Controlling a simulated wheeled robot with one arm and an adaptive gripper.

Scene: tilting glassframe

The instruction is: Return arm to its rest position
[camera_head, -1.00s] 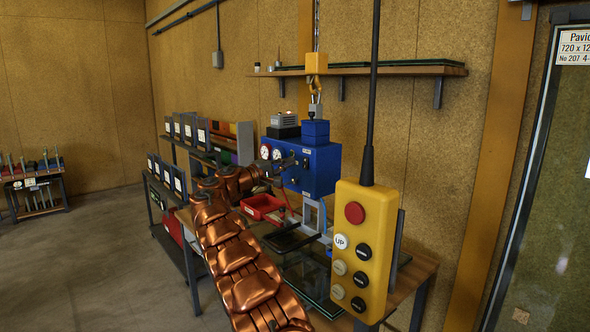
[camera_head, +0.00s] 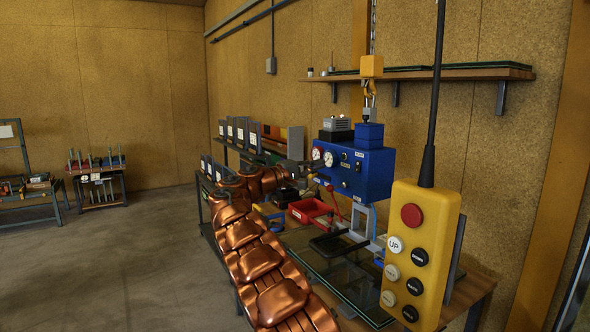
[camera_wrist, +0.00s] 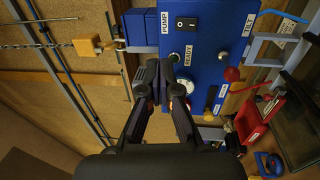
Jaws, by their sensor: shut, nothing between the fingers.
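My gripper (camera_head: 306,166) is in front of the blue pump box in the head view, at the end of my copper-coloured arm. In the wrist view my gripper (camera_wrist: 163,84) has its two black fingers brought together with nothing between them. The blue pump box (camera_head: 360,172) hangs under a yellow hook (camera_head: 371,66) and carries dials. It also fills the upper middle of the wrist view (camera_wrist: 225,45), with PUMP and READY labels and a switch beyond the fingertips. I cannot tell whether the fingers touch it.
A yellow button pendant (camera_head: 424,255) hangs close at the right. A workbench (camera_head: 466,297) below holds glass panes (camera_head: 345,280) and a red tray (camera_head: 309,211). A wall shelf (camera_head: 437,74) is behind. The floor (camera_head: 120,260) on the left is clear, with a tool rack (camera_head: 97,180) farther back.

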